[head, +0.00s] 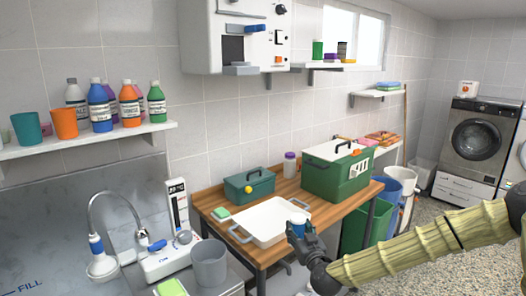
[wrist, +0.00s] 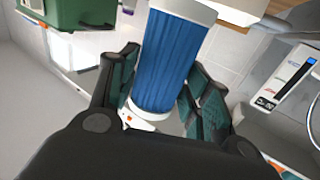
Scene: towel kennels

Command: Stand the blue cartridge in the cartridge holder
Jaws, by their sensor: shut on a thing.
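The blue cartridge (wrist: 166,62) has a ribbed blue body and pale ends. In the wrist view it stands slightly tilted between the two fingers of my gripper (wrist: 160,85), which is shut on it. In the head view, a small part of the cartridge (head: 299,219) shows above my gripper (head: 300,232), at the front right of the white tray on the wooden table. My fingers and wrist hide most of it there. I cannot tell for sure which thing is the cartridge holder.
The white tray (head: 262,238) with grey handles lies on the wooden table (head: 212,207). A small green box (head: 250,186) and a large green box (head: 322,180) stand behind it. A white device with a hose (head: 165,262) and a grey cup (head: 209,266) stand at left.

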